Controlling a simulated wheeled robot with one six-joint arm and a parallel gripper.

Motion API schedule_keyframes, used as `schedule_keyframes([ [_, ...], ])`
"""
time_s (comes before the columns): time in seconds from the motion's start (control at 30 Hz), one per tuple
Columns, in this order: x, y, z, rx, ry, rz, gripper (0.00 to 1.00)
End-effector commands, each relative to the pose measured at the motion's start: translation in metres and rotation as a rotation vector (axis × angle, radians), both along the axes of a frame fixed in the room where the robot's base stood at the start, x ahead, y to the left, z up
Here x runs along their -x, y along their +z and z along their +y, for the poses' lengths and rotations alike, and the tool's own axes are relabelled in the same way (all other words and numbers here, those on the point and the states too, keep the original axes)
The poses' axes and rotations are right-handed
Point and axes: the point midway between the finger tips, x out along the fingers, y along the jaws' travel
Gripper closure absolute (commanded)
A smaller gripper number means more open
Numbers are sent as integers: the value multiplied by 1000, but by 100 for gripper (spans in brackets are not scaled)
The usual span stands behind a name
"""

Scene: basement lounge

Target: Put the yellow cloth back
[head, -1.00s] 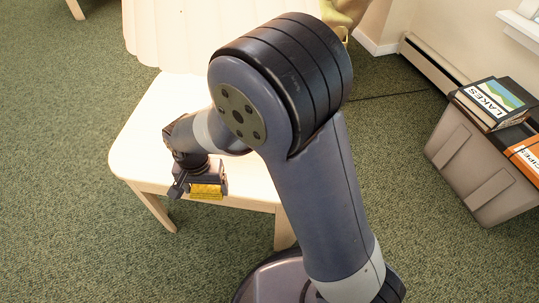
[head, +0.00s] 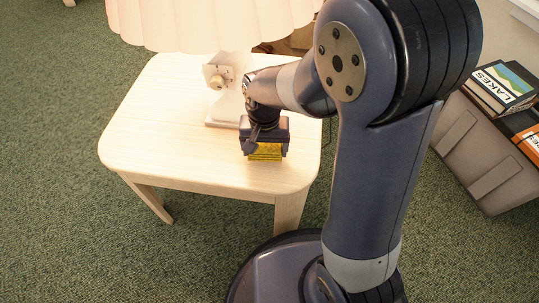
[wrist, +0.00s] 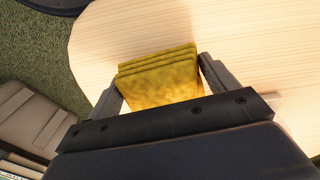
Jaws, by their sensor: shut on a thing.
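The yellow cloth (head: 266,152) is folded in several layers. My gripper (head: 265,146) is shut on it, low over the front right part of the pale wooden side table (head: 165,140). In the wrist view, the cloth (wrist: 160,78) sits between the two fingers of my gripper (wrist: 160,80), with the pale tabletop (wrist: 240,40) beyond it. I cannot tell whether the cloth touches the tabletop.
A lamp with a pleated cream shade (head: 205,22) and a white base (head: 222,85) stands at the back of the table, close to my gripper. A grey crate (head: 480,160) with books (head: 500,85) stands at the right. The table's left part is clear.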

Motion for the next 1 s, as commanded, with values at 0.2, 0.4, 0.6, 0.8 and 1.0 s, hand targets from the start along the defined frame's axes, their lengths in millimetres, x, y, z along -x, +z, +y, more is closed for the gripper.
schedule_keyframes([
  [0.2, -4, -1, -13, 0, -3, 0, 40],
  [0.4, -3, -34, -13, 1, 1, 2, 40],
  [0.6, -4, -35, -12, 0, 0, 0, 40],
  [0.8, -3, -38, -12, 0, 0, 1, 40],
  [1.0, -3, -38, -12, 0, 0, 0, 5],
])
